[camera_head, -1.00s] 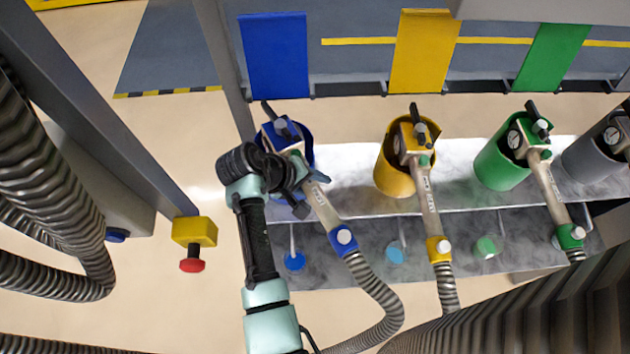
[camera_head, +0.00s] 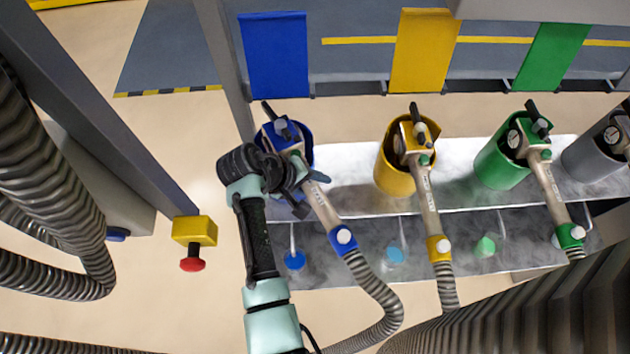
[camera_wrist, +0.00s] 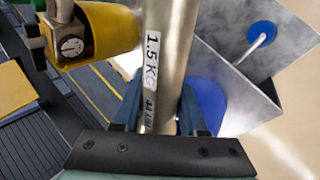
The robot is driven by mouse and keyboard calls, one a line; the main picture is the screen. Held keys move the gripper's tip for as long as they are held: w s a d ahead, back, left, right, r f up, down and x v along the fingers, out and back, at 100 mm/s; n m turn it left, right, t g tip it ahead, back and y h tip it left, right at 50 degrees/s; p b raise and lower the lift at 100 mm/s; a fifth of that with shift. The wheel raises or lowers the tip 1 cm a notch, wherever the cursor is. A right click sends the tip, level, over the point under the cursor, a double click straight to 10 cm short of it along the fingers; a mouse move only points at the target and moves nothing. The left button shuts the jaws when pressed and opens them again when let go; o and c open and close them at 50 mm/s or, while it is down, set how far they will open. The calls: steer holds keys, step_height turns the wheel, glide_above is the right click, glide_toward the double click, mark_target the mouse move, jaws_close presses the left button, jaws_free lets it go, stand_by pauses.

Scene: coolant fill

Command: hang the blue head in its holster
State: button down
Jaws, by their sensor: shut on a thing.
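The blue head (camera_head: 284,136) is at the blue holster (camera_head: 306,146), with its metal tube (camera_head: 322,207) slanting down to a blue collar (camera_head: 343,238) and a ribbed hose. From this view I cannot tell whether the head is fully seated. My gripper (camera_head: 300,177) is shut on the tube just below the head. In the wrist view the tube (camera_wrist: 165,60), marked 1.5 KG, stands between the fingers, and part of the blue holster (camera_wrist: 207,103) shows behind it. My wrist hides the left side of the head and holster.
Yellow (camera_head: 394,170), green (camera_head: 503,162) and grey (camera_head: 590,155) holsters stand to the right, the yellow and green ones with their own heads. A yellow box with a red button (camera_head: 192,264) is on the post at left. Ribbed hoses run along the bottom right.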

steer(key=shift+f+b, duration=1.2)
steer(key=shift+f, duration=0.55)
steer(key=shift+c, duration=1.9)
jaws_free()
steer(key=b+v, duration=0.2)
steer(key=v, duration=1.1)
steer(key=shift+b, duration=0.3)
